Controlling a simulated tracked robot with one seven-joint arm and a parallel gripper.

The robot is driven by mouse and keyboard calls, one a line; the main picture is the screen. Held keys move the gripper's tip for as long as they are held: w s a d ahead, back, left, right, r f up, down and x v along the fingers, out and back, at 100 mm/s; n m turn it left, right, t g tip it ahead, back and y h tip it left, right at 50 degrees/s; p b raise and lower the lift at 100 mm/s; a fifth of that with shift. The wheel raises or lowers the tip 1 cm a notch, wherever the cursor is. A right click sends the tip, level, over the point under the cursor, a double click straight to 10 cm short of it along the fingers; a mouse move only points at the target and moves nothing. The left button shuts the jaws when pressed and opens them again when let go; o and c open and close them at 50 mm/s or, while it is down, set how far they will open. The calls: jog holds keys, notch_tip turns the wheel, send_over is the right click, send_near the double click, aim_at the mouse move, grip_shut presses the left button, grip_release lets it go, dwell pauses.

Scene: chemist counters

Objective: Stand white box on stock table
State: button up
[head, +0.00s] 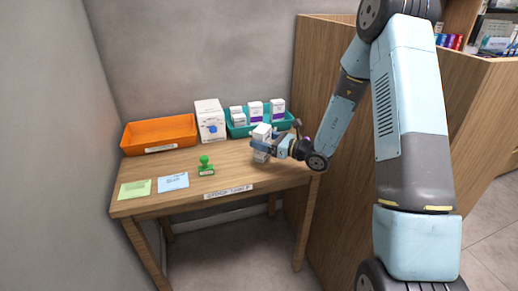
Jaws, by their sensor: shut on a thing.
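The wooden stock table (235,173) stands against the grey wall, with a label on its front edge. My gripper (262,147) is over the right part of the table and is shut on a white box (262,132). The box looks upright. Its lower part is partly hidden by the fingers, so I cannot tell whether its base touches the tabletop.
On the table are an orange tray (160,132), a larger white carton (211,120), a teal bin (284,123) holding several small boxes, a green stamp (206,166), a green note (135,189) and a blue note (173,181). A wooden counter (330,60) rises at right.

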notch_tip(320, 180, down, 4)
jog(key=shift+r, duration=0.2)
jog(key=o, duration=1.1)
